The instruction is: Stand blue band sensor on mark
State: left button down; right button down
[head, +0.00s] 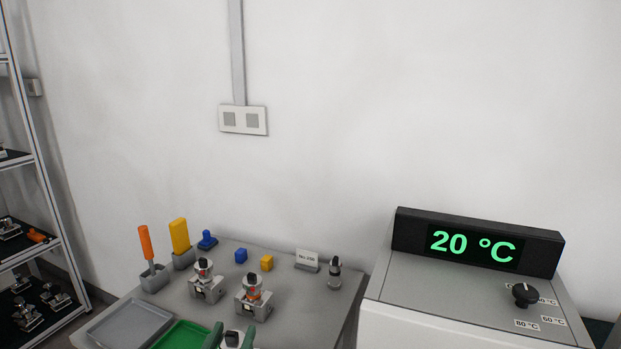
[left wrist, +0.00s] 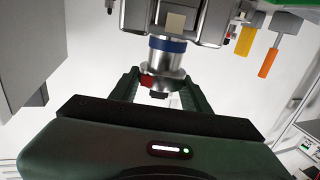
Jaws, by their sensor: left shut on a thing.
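My left gripper (head: 230,343) shows at the bottom edge of the head view, its green fingers on either side of a sensor's black and silver top. In the left wrist view the gripper (left wrist: 160,84) is shut on the blue band sensor (left wrist: 168,45), which has a silver body, a blue band, a small red part and a black tip. A grey block with a beige patch (left wrist: 176,22) is close to the banded end; I cannot tell whether they touch. The sensor's lower part is cut off in the head view. I cannot make out the mark. My right gripper is not in view.
Two grey fixtures (head: 205,294) (head: 252,309) hold sensors. Another sensor (head: 334,273) stands by a card (head: 307,258). Grey (head: 118,332) and green trays (head: 181,335) are front left. A 20 °C unit (head: 430,290) stands right.

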pick_arm(q)
jog(key=s+a+n+y, duration=0.1)
jog(key=s+a, duration=0.3)
jog(key=s, duration=0.4)
jog(key=shift+a+y, duration=0.4)
jog(key=shift+f, duration=0.15)
